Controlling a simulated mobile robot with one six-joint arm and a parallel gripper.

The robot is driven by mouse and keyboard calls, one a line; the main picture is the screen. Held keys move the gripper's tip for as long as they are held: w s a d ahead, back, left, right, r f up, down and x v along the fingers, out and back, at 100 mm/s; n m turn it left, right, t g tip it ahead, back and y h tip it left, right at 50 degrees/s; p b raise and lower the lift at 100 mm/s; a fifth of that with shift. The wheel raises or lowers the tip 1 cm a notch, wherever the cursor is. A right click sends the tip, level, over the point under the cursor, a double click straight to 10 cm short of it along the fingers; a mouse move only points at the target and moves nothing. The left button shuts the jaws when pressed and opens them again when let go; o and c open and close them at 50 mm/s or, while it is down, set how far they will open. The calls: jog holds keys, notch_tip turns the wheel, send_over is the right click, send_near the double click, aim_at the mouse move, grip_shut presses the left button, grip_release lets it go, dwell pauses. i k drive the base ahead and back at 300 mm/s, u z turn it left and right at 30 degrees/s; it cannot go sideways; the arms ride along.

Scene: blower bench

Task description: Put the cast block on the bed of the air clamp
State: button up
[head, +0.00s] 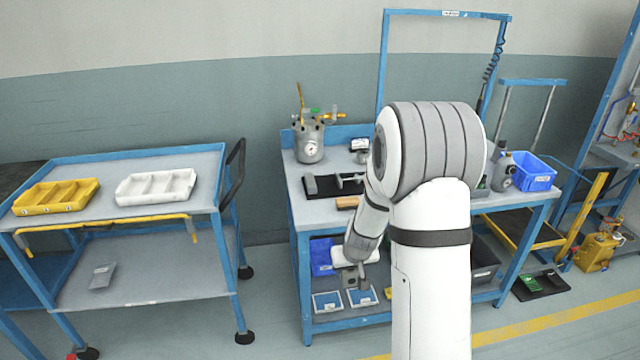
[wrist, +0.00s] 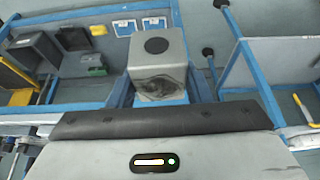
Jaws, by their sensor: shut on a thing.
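The cast block (wrist: 173,72) is grey, with a black disc on one face and a rough dark hollow in another. In the wrist view it sits just beyond the dark edge of my gripper. In the head view my gripper (head: 352,284) hangs low in front of the bench's front edge, shut on the block, whose outline is hard to make out there. The air clamp (head: 310,185) appears to be the grey device on a black base on the bench top, behind my arm. Part of its right side is hidden by my arm.
A gauge pot (head: 309,150) stands behind the clamp. A tan piece (head: 347,202) lies in front of it. A blue bin (head: 533,172) and bottles stand at the bench's right. A cart (head: 100,222) with yellow and white trays stands left. The shelf below holds blue-and-white panels (head: 327,302).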

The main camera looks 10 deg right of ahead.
aim_at(325, 185)
jog(key=i, duration=0.9)
